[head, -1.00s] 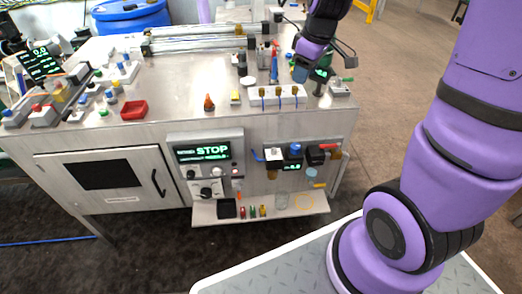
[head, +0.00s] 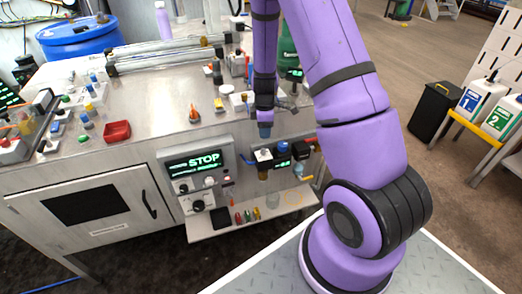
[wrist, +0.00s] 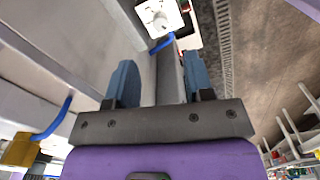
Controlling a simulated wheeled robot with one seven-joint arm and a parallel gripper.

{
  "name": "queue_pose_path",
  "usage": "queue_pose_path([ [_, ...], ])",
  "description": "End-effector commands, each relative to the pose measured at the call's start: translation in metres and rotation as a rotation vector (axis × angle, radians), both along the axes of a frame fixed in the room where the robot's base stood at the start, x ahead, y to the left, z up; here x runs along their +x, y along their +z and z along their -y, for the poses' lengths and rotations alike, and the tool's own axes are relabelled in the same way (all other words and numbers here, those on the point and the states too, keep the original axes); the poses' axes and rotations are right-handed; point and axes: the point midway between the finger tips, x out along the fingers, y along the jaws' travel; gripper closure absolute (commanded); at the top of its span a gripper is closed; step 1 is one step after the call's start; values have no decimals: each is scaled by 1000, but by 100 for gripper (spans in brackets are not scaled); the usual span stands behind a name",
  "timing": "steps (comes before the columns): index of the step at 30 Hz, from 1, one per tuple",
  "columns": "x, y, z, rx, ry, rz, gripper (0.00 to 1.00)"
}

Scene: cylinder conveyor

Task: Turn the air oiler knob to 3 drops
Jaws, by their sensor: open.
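My gripper (head: 265,130) points down in front of the bench's front face, just above the row of air units, and its jaws are empty. In the wrist view its blue fingers stand apart (wrist: 160,78). A white square block (head: 263,154) with an amber bowl below sits just under the fingertips in the head view. In the wrist view a white block with a round pale knob and dark marks (wrist: 158,16) lies beyond the fingertips, apart from them; it may be the oiler knob. Its drop setting is too small to read.
A blue regulator knob (head: 282,147) and a small lit display (head: 284,163) stand beside the white block. A STOP panel (head: 194,163) is to the left. A shelf (head: 262,222) with small parts is below. A red tray (head: 117,131) is on the bench top.

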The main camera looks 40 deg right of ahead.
Motion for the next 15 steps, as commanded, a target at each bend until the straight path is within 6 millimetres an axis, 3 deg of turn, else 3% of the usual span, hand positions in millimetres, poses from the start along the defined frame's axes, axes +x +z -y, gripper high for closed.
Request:
queue_pose_path([
  [15, -1, -81, 0, 1, -2, -2, 52],
])
